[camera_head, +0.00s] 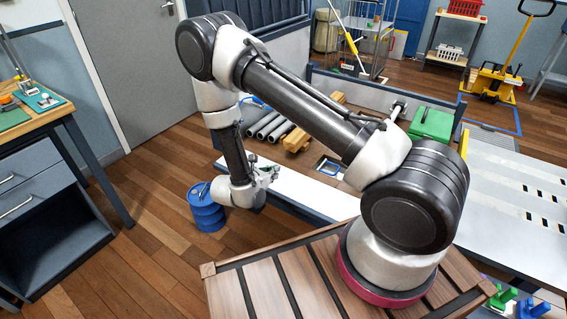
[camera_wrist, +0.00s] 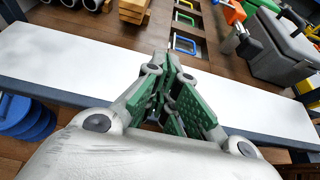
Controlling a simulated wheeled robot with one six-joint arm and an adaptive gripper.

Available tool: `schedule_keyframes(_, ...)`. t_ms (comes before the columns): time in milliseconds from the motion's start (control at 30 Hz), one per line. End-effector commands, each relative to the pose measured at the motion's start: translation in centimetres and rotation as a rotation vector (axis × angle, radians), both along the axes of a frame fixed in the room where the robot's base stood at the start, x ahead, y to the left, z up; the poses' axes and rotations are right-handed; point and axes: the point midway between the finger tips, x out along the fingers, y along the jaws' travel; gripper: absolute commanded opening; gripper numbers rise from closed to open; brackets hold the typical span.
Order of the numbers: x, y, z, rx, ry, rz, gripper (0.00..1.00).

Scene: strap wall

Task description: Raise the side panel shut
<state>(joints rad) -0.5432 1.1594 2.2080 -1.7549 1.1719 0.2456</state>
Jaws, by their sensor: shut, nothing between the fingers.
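The side panel (camera_head: 328,197) is a long white board with a dark blue-grey outer edge. It lies folded down and roughly flat along the near side of a wooden load floor, partly hidden behind my arm. In the wrist view the white panel (camera_wrist: 60,78) crosses the picture from left to right, its dark edge nearest me. My gripper (camera_head: 270,172) is over the left part of the panel, with its fingers together and empty. In the wrist view the green-padded fingers (camera_wrist: 172,65) point across the panel towards the floor; I cannot tell whether they touch it.
Grey pipes (camera_head: 268,125), timber blocks (camera_head: 298,135) and a green box (camera_head: 432,124) stand on the load floor. A blue drum (camera_head: 206,210) stands beside my gripper on the room floor. A workbench (camera_head: 40,115) is at left, with open floor between.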

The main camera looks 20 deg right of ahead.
Motion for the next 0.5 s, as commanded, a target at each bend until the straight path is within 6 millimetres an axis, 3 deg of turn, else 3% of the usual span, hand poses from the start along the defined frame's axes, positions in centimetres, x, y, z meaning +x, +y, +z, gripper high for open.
schedule_keyframes(167, 1.9, -2.9, -1.6, 0.0, 0.002, -0.005, 0.0)
schedule_keyframes(500, 3.9, -5.4, -0.1, 0.0, 0.001, 0.0, 0.0)
